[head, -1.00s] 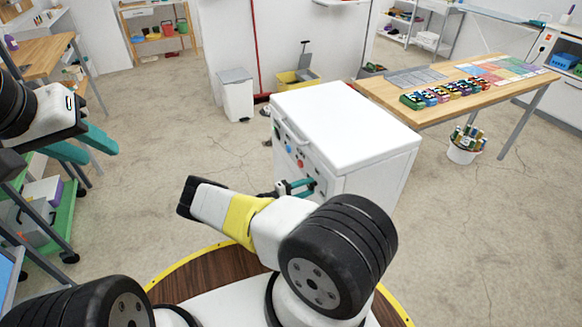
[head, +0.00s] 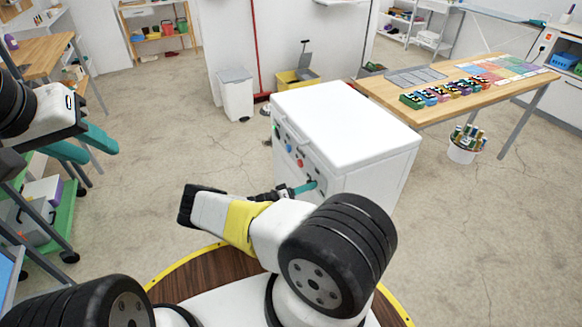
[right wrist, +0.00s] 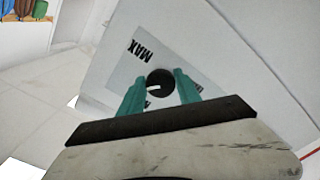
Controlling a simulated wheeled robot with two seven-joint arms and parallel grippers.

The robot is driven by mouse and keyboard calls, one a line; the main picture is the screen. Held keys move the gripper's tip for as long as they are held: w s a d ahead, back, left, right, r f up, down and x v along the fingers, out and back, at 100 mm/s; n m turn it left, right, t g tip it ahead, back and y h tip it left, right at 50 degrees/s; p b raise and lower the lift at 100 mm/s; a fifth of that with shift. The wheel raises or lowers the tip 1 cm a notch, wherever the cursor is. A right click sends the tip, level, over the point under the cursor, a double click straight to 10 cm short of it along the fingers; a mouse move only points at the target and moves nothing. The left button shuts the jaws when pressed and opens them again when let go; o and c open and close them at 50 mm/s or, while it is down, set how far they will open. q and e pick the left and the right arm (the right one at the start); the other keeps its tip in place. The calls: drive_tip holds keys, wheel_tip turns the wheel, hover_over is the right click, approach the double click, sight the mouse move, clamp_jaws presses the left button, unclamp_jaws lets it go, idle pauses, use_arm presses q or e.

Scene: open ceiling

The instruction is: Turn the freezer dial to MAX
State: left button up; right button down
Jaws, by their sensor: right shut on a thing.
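The white freezer (head: 340,130) stands ahead, its control panel facing left. The black freezer dial (right wrist: 160,82) is on a pale plate in the right wrist view. Its white mark is on the picture's left side. The MAX label (right wrist: 142,50) is up and left of the dial, so the mark does not line up with it. A second label at the lower right is mostly hidden by a finger. My right gripper (head: 305,188) is shut on the dial, its teal fingers (right wrist: 161,90) on either side. My left gripper (head: 85,145) is open and empty at the far left.
Several coloured buttons or lamps (head: 299,163) sit on the panel beside the dial. A wooden table (head: 440,112) with small objects stands behind right. A white bin (head: 236,95) stands behind left. The floor left of the freezer is clear.

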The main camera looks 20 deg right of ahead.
drive_tip(key=m, duration=1.1)
drive_tip(key=shift+w+f, duration=0.1)
drive_tip(key=shift+w, duration=0.1)
drive_tip(key=shift+m, duration=0.4)
drive_tip(key=c, duration=0.9)
unclamp_jaws()
drive_tip(key=a, duration=0.8)
drive_tip(key=shift+s, duration=0.3)
